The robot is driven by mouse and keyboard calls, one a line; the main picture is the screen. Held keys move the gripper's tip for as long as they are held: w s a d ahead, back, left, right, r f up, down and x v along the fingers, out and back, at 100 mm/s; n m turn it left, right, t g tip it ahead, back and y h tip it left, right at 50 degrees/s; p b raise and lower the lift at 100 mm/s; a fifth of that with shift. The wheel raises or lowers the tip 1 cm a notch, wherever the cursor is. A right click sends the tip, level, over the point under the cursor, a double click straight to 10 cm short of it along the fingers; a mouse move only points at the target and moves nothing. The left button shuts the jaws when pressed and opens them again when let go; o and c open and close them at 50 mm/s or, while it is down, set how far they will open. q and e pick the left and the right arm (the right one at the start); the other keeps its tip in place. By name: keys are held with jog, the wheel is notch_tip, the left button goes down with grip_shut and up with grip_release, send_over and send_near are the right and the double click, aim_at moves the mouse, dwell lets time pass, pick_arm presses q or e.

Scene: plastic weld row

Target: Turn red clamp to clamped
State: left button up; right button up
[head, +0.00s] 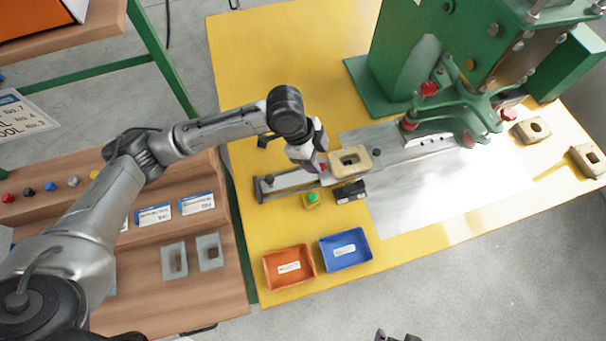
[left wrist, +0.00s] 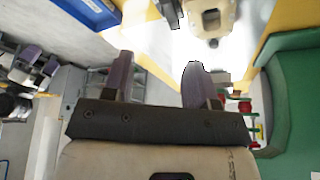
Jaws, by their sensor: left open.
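A small red part, which looks like the red clamp (head: 323,167), shows on the grey slide rail (head: 285,184), partly hidden by my left gripper. Its handle position cannot be told. A cream block with a hole (head: 350,160) sits on the rail just right of it; it also shows at the top of the left wrist view (left wrist: 209,18). My left gripper (head: 314,160) is above the rail beside the red part; contact cannot be told. Its purple fingers (left wrist: 158,82) are apart with nothing between them. Dark tips at the bottom edge look like my right gripper (head: 396,336).
A green press (head: 400,75) with red knobs stands at the back right. A green button (head: 312,198) and a black box (head: 349,191) sit in front of the rail. Orange (head: 289,267) and blue (head: 345,249) bins stand near the front edge. Cream blocks (head: 533,130) lie at right.

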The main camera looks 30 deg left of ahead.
pick_arm(q)
jog(key=s+d+r+n+t+p, duration=0.2)
jog(key=s+d+r+n+p, duration=0.2)
jog(key=s+r+p, duration=0.8)
jog(key=s+n+p, duration=0.1)
jog(key=n+p, duration=0.1)
jog(key=p, duration=0.5)
jog(key=shift+s+t+p, duration=0.15)
jog(key=shift+t+p, duration=0.15)
